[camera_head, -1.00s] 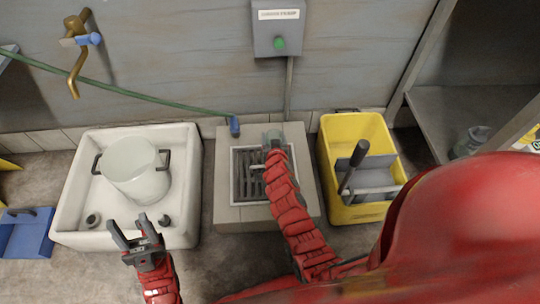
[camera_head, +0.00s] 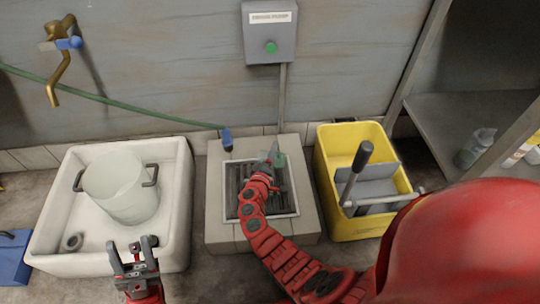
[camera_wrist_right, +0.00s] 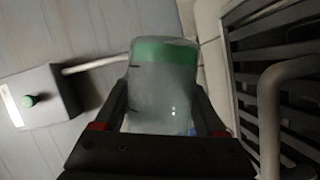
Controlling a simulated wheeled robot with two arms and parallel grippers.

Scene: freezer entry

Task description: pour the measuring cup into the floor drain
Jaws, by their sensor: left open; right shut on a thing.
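The measuring cup (camera_wrist_right: 160,92) is clear and cloudy with a green band at its far end. My right gripper (camera_wrist_right: 165,120) is shut on it. In the head view the gripper (camera_head: 267,167) holds the cup (camera_head: 280,160) above the back right part of the floor drain (camera_head: 232,182), and hides much of it. The cup looks tipped over sideways; I cannot tell what is inside or whether anything flows out. The drain's dark grate also shows in the wrist view (camera_wrist_right: 262,60). My left gripper (camera_head: 132,258) is open and empty at the front of the white basin.
The white basin (camera_head: 50,235) holds a large translucent pot (camera_head: 120,190). A yellow bucket (camera_head: 352,222) stands right of the drain. A shelf (camera_head: 455,110) is at right.

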